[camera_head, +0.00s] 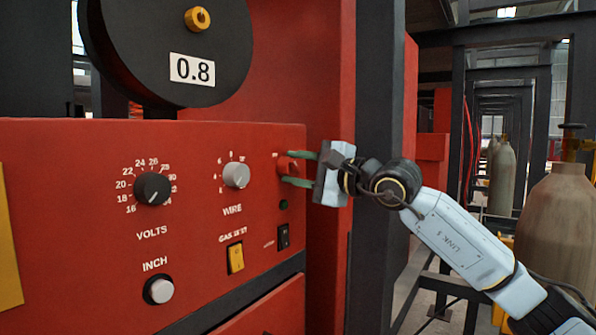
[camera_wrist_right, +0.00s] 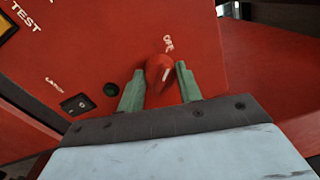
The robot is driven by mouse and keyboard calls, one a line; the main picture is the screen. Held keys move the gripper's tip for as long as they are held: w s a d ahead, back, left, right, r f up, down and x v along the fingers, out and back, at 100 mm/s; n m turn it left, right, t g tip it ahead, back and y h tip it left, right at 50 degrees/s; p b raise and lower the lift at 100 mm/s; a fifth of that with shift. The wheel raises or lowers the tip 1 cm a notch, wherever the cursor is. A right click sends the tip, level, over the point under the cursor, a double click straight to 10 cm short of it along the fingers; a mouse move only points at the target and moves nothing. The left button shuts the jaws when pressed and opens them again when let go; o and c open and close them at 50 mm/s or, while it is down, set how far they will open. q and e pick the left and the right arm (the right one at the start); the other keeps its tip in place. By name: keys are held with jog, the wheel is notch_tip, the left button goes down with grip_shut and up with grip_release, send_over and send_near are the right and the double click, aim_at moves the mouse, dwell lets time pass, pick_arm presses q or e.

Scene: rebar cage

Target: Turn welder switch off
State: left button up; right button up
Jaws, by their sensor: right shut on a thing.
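The red welder switch (camera_head: 287,166) is a small rotary knob at the right end of the red welder panel (camera_head: 90,240). It also shows in the right wrist view (camera_wrist_right: 160,70), with a white line on it that is tilted and white lettering above it. My right gripper (camera_head: 288,168) comes in from the right, its green fingers above and below the knob. In the right wrist view its fingers (camera_wrist_right: 160,88) stand on both sides of the knob and are shut on it. My left gripper is not in view.
The panel also carries a black volts dial (camera_head: 151,188), a grey wire dial (camera_head: 236,175), a yellow gas test switch (camera_head: 236,257), a small black rocker switch (camera_head: 284,236) and a dark green lamp (camera_head: 283,204). A gas cylinder (camera_head: 555,225) stands at the right.

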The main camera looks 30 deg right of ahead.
dwell(0.5)
jog(key=o, duration=1)
jog(key=shift+s, duration=0.1)
